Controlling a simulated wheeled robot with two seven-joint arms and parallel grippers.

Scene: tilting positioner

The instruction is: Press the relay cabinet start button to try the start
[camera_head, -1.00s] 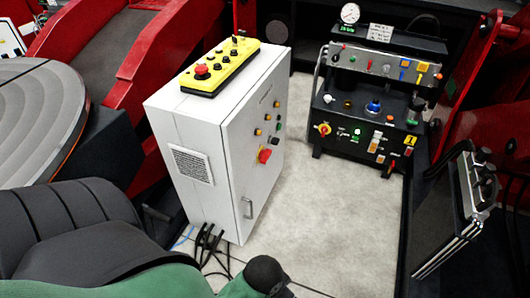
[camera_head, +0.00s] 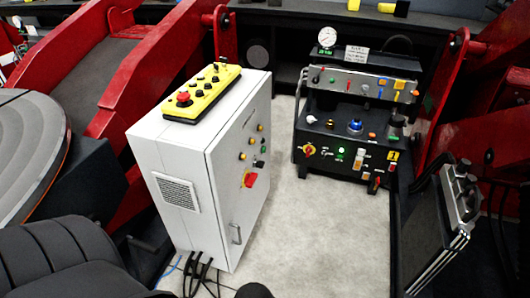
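A light grey cabinet (camera_head: 172,185), which I take to be the relay cabinet, stands left of centre, its door facing right. The door carries a small green button (camera_head: 264,149), several amber lamps or buttons (camera_head: 242,156), a black knob (camera_head: 259,163) and a red rotary switch (camera_head: 250,180). The labels are too small to read, so I cannot confirm which is the start button. A yellow control box (camera_head: 203,92) with a red mushroom button (camera_head: 183,97) lies on top of the cabinet. Neither gripper is in view.
A black control console (camera_head: 340,180) with a gauge stands behind on the right. A dark case-like panel (camera_head: 430,235) leans at the right. A dark padded seat (camera_head: 60,255) is at lower left. Cables (camera_head: 200,272) leave the cabinet's bottom. Pale floor (camera_head: 310,230) is clear before the door.

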